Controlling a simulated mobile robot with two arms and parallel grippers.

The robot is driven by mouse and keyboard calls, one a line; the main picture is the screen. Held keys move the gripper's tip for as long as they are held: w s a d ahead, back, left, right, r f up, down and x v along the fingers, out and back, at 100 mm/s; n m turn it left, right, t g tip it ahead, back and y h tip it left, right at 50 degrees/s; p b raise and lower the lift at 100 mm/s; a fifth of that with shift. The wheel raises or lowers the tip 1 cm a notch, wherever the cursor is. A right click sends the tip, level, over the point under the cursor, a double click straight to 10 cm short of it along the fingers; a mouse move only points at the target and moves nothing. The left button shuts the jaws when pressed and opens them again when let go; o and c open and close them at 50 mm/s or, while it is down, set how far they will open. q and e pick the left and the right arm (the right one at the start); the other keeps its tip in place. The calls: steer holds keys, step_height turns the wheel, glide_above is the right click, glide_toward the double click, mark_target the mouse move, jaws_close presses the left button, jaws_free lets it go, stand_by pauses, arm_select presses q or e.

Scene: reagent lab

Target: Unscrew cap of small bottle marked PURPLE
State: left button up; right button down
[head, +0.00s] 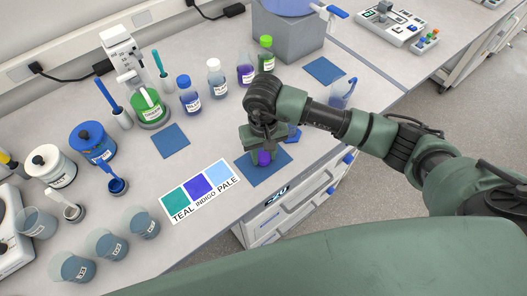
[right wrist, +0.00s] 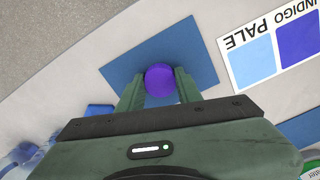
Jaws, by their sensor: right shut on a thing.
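My right gripper (head: 264,152) is low over a dark blue mat (head: 272,173) near the front edge of the bench. It is shut on a purple round thing (head: 264,158), which looks like a cap from above in the right wrist view (right wrist: 160,80), between the two fingers (right wrist: 160,92). I cannot tell whether a bottle is under it. A small bottle with purple liquid (head: 246,75) stands in the back row; its label is too small to read. My left gripper is not in view.
A colour card (head: 200,190) reading TEAL, INDIGO, PALE lies left of the mat. Beakers (head: 145,224) stand front left. A blue-tinted jug (head: 342,92) stands to the right, near my arm.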

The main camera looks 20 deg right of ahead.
mark_target(263, 156)
steer(key=shift+f, duration=0.1)
steer(key=shift+f, duration=0.1)
steer(key=c, duration=1)
jaws_free()
steer(key=shift+o, duration=0.2)
steer(key=shift+r, duration=0.3)
steer(key=shift+w+r, duration=0.1)
steer(key=shift+r, duration=0.15)
step_height(263, 156, up, 11)
steer(key=b, duration=0.4)
steer(key=shift+r, duration=0.2)
